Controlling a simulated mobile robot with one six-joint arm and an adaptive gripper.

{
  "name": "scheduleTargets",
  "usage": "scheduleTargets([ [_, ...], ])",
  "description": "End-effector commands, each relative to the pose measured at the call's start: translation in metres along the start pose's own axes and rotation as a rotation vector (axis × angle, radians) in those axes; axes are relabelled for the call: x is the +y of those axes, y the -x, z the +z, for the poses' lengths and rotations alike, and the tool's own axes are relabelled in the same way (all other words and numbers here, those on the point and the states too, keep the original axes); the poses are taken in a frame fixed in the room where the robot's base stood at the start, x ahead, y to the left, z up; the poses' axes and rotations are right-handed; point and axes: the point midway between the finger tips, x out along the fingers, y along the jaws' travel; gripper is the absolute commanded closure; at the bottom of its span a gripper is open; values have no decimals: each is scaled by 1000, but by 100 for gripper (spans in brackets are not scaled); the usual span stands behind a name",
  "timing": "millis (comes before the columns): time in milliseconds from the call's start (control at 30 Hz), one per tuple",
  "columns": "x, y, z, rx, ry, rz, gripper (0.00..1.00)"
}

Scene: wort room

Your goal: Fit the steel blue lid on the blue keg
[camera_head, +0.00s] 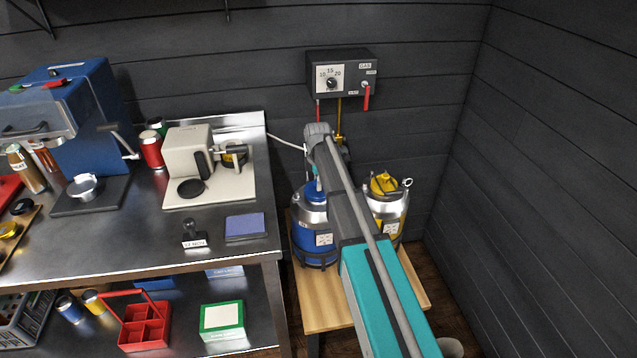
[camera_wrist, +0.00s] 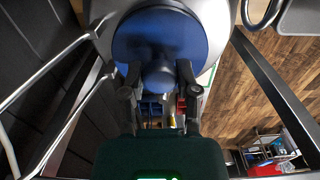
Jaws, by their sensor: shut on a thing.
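The blue keg (camera_head: 312,236) stands on a small wooden table, with a blue body and a silver shoulder. The steel blue lid (camera_head: 314,193) is at the keg's mouth, partly hidden by my arm. In the wrist view the lid is a round blue disc (camera_wrist: 150,40) with a knob (camera_wrist: 160,76). My gripper (camera_wrist: 159,80) is shut on that knob, one finger on each side. Pale metal of the keg (camera_wrist: 214,18) shows behind the disc. I cannot tell whether the lid is fully seated or slightly raised.
A yellow keg (camera_head: 387,212) with a yellow lid stands on the same wooden table (camera_head: 312,297), to the right behind my arm. A gas box (camera_head: 341,74) hangs on the wall above. A steel workbench (camera_head: 150,228) with machines is at left; a dark wall closes the right.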

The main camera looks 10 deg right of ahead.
Motion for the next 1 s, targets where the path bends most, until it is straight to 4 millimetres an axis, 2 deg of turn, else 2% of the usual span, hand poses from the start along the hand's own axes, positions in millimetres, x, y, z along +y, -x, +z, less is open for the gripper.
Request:
scheduleTargets([
  [1000,0,-9,1,0,-1,0,100],
])
